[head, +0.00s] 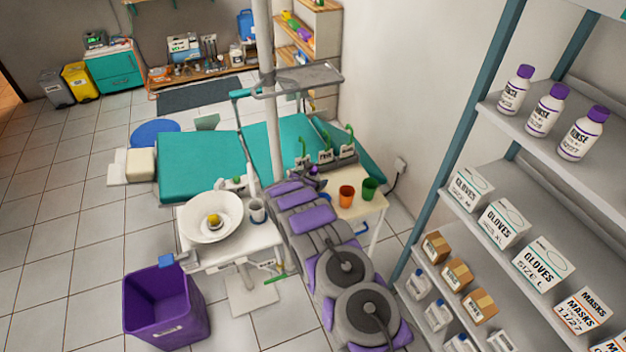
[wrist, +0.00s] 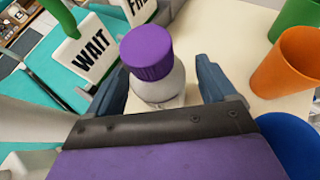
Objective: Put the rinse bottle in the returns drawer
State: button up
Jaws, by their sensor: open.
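A white bottle with a purple cap (wrist: 147,52) stands on the cream side table (head: 372,209), seen closely in the wrist view. Its label is hidden, but it looks like the rinse bottles on the shelf. My gripper (wrist: 160,80) is open, with one finger on each side of the bottle's body. I cannot tell whether either finger touches it. In the head view my arm reaches to the table and largely hides the bottle. A teal drawer cabinet (head: 115,70) stands at the far left back; I cannot read whether it holds the returns drawer.
Orange (head: 346,195) and green (head: 369,188) cups stand right of my gripper. Three RINSE bottles (head: 547,110) stand on the right shelf. A basin (head: 211,218) and purple bin (head: 165,305) are left. The left floor is clear.

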jog(key=p+v, duration=0.1)
jog(key=v, duration=1)
jog(key=shift+s, duration=0.2)
jog(key=shift+a+r, duration=0.1)
jog(key=shift+r, duration=0.05)
